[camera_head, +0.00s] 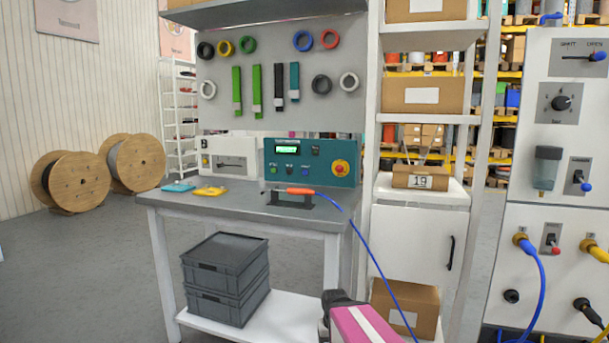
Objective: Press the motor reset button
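A teal control panel (313,162) stands on the workbench, with a small lit green display (287,149). Below the display is a row of small buttons, one of them green (273,170). A red knob on a yellow base (340,168) sits at the panel's right. The labels are too small to read, so I cannot tell which control is the motor reset button. A pink and black part of my arm shows at the bottom centre, low in front of the bench and apart from the panel. My gripper's fingers do not show.
The workbench (240,205) bears an orange-handled tool (300,191) on a black stand, with a blue cable trailing right. A white box (229,155) stands left of the panel. A grey panel (548,90) with knobs, levers and cable plugs stands at right.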

